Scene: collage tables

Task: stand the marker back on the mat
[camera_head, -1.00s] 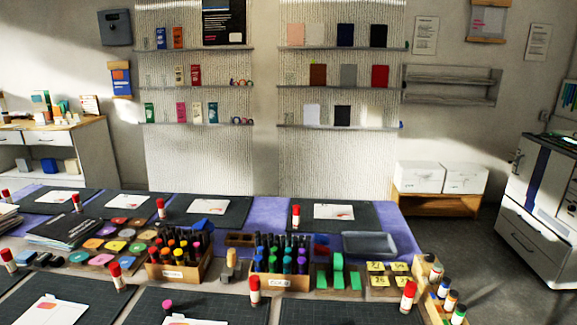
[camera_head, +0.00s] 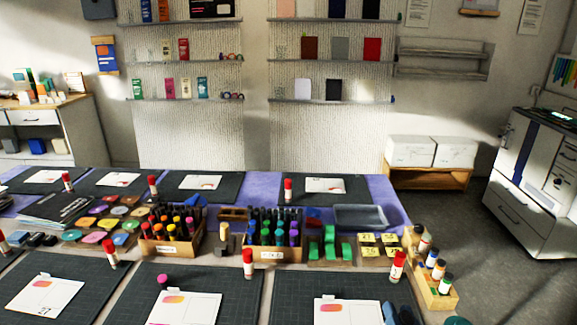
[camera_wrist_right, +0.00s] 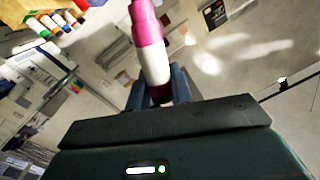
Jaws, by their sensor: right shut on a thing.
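In the right wrist view, a marker (camera_wrist_right: 152,55) with a pink upper part and a white lower part sits between the fingers of my right gripper (camera_wrist_right: 160,92). The gripper is shut on it, and the marker's top runs out of the picture. In the head view, dark parts of my right gripper (camera_head: 400,315) show at the bottom edge, beside the front right mat (camera_head: 290,305); the held marker cannot be made out there. A dark mat (camera_head: 240,285) lies front centre with a card on it. My left gripper is not in view.
A small pink-topped item (camera_head: 163,281) stands on the front centre mat. Red-capped glue sticks (camera_head: 248,263) and (camera_head: 397,266) stand near the mats. Marker crates (camera_head: 172,248), a grey tray (camera_head: 361,217) and a wooden bottle rack (camera_head: 436,298) crowd the table behind and right.

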